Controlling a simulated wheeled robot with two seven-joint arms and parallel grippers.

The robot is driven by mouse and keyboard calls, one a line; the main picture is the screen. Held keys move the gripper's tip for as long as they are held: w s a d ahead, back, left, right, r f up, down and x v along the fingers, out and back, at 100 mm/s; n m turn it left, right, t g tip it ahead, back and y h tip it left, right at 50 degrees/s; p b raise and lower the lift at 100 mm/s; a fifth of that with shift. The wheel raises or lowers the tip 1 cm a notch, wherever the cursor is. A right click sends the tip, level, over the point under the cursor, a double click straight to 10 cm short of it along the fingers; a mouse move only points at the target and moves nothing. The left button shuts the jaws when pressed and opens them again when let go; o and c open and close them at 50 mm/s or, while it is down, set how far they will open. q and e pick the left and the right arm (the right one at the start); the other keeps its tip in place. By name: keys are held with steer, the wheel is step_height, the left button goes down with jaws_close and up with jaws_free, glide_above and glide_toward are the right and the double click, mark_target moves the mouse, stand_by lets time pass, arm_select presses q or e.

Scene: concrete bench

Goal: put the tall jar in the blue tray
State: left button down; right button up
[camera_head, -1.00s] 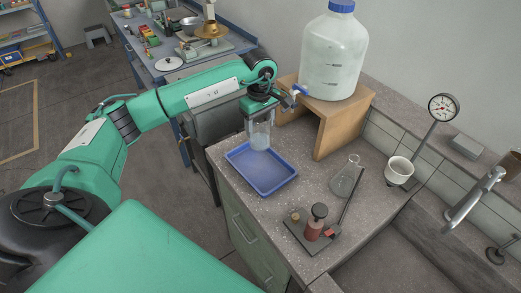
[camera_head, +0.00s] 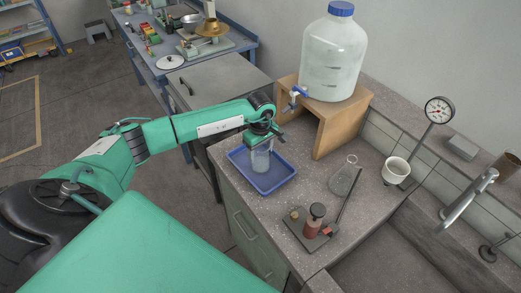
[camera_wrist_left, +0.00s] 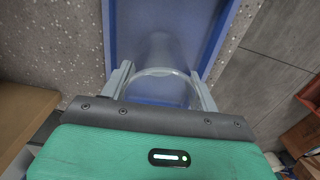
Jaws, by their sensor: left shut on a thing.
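The tall jar (camera_head: 261,161) is clear glass and upright. It is over the inside of the blue tray (camera_head: 268,191), low down; I cannot tell whether its base touches the tray floor. My left gripper (camera_head: 262,139) is shut on the jar near its top. In the left wrist view the gripper's two fingers (camera_wrist_left: 160,84) are on either side of the round jar rim (camera_wrist_left: 160,72), with the blue tray (camera_wrist_left: 112,32) below. My right gripper is not in view.
A wooden stand (camera_head: 338,122) with a large capped bottle (camera_head: 334,55) is behind the tray. A conical flask (camera_head: 344,180), a small burner-like stand (camera_head: 313,226) and a white cup (camera_head: 395,170) stand to the right. The bench's left edge is close to the tray.

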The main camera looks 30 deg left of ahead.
arm_select(q)
steer(key=shift+c, duration=1.9)
jaws_free()
steer(key=shift+f, duration=0.1)
steer(key=shift+r, duration=0.3)
step_height(320, 180, up, 12)
steer(key=b, duration=0.3)
steer(key=shift+f+b, duration=0.15)
steer(key=shift+b, duration=0.25)
